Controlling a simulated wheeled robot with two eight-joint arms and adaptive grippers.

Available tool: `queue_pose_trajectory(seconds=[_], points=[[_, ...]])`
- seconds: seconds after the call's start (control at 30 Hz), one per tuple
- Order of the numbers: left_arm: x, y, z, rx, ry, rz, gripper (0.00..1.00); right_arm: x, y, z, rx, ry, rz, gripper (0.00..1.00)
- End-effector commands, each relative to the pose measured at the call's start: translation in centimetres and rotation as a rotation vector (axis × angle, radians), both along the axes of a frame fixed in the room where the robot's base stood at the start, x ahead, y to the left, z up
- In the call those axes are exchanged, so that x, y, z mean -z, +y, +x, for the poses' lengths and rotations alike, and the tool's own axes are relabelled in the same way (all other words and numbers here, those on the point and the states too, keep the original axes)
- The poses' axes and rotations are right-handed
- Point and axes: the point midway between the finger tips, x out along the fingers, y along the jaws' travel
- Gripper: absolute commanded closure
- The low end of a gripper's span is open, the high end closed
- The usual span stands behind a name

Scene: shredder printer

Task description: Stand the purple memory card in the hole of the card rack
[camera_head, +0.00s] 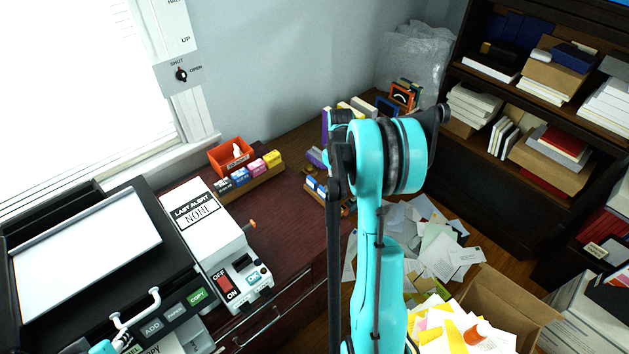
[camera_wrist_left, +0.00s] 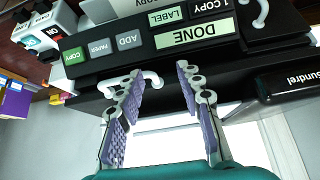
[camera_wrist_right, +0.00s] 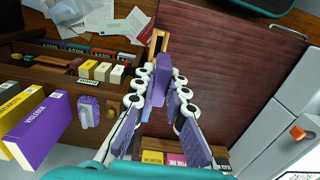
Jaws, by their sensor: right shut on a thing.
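In the right wrist view the purple memory card (camera_wrist_right: 161,82) is a dark purple slab between the fingertips of my right gripper (camera_wrist_right: 168,88), which is shut on it. A small tan wooden piece (camera_wrist_right: 156,42), which looks like the card rack, is just beyond the card. I cannot tell whether the card touches it, and its hole is not visible. In the head view my right arm covers the right gripper and card. My left gripper (camera_wrist_left: 163,92) is open and empty in its wrist view, in front of the copier panel (camera_wrist_left: 150,42).
A violet box (camera_wrist_right: 40,130), a small ridged purple object (camera_wrist_right: 88,112) and a shelf of small boxes (camera_wrist_right: 102,70) lie left of the right gripper.

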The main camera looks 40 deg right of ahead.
Motion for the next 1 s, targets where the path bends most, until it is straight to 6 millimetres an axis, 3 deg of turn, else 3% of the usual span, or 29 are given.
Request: queue_pose_trajectory(seconds=[0.53,1.0], points=[[0.3,0.0,0.0,0.0,0.0,0.0,0.64,0.3,-0.5,-0.4,-0.006,0.0,-0.001,1.0],[3.4,0.0,0.0,0.0,0.0,0.0,0.64,4.3,-0.5,-0.4,-0.006,0.0,-0.001,1.0]])
